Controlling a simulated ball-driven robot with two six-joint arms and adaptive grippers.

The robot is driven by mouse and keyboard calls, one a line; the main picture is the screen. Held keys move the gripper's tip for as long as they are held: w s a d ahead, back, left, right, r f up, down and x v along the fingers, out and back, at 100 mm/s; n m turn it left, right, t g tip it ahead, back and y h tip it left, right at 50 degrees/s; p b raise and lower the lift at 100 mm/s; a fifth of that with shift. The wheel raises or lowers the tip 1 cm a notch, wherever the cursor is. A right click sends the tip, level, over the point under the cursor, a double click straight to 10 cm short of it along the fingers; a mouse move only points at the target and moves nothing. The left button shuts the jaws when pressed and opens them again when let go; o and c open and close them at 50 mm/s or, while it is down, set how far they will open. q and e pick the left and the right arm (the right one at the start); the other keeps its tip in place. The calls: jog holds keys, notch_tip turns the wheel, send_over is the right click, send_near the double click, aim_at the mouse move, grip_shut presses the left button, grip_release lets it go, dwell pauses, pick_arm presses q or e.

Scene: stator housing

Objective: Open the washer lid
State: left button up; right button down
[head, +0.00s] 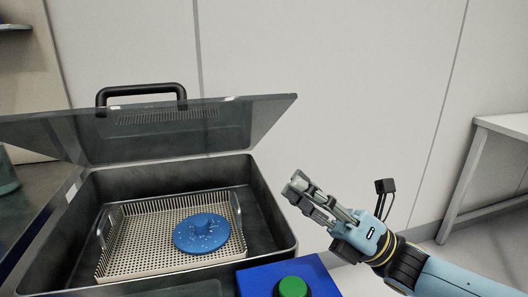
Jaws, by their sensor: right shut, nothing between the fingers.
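The washer lid (215,133) is raised above the washer tub (268,205) and stands tilted, with its black handle (140,92) at the top left. The tub is open, and its inside shows. My right gripper (293,186) is to the right of the tub's right wall, apart from the lid and below its right corner. It is shut with nothing in it. My left gripper is not in view.
A perforated metal basket (130,255) with wire handles sits in the tub and holds a blue round part (200,233). A blue box with a green button (292,287) is at the tub's front right. A white table (505,124) stands at the far right.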

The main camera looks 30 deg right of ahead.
jog(key=p+x, duration=0.1)
jog(key=x, duration=0.4)
jog(key=p, duration=0.3)
send_near(225, 104)
jog(key=x, duration=0.5)
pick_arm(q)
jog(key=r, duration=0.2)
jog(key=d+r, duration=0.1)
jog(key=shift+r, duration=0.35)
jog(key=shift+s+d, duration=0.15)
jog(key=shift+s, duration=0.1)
